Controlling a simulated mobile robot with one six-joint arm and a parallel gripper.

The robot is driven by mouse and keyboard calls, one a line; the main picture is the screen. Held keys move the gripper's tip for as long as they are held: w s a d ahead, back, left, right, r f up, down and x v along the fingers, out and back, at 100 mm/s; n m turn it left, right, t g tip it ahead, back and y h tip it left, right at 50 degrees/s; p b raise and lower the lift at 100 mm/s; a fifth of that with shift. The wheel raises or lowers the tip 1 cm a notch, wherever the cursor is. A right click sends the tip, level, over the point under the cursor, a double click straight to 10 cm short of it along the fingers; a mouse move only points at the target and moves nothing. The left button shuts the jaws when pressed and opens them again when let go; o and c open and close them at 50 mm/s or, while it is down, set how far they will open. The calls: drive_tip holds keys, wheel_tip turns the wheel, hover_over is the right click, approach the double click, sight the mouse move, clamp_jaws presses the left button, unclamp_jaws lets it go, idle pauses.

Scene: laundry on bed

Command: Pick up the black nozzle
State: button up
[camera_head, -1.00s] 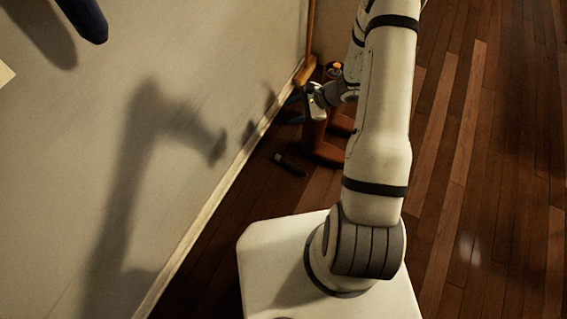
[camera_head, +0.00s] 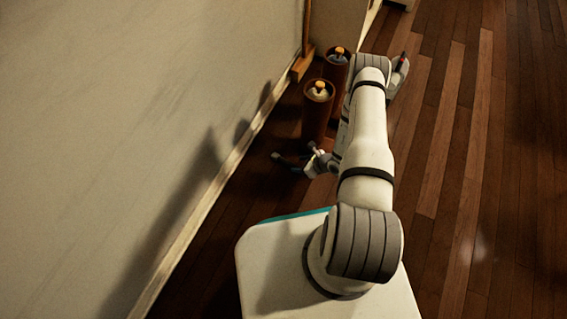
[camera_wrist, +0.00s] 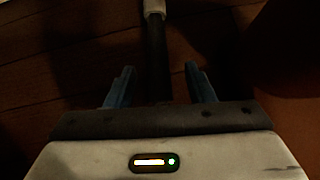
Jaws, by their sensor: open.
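The black nozzle (camera_wrist: 157,50) is a dark tube with a pale end, lying on the wooden floor. In the wrist view it runs up the middle, between the two blue fingers of my gripper (camera_wrist: 160,70). The fingers are apart, with a gap showing on each side of the tube. In the head view my gripper (camera_head: 300,160) is low over the floor at the nozzle (camera_head: 280,158). The gripper covers part of the nozzle there. I cannot tell how high the fingers are above the floor.
Two brown cylinders with orange tops, a nearer one (camera_head: 318,110) and a farther one (camera_head: 337,68), stand just beyond my gripper. The pale wall (camera_head: 150,130) with its baseboard runs close on the left. Open wooden floor (camera_head: 480,180) lies to the right.

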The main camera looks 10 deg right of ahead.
sight(291, 164)
drive_tip(key=b+x, duration=0.2)
drive_tip(key=x, duration=0.3)
drive_tip(key=shift+a+r+b, duration=0.15)
drive_tip(key=shift+a+b, duration=0.05)
drive_tip(key=shift+b, duration=0.2)
drive_tip(key=shift+r, duration=0.1)
drive_tip(key=shift+c, duration=0.3)
clamp_jaws()
wheel_tip(291, 164, up, 10)
drive_tip(key=p, duration=0.5)
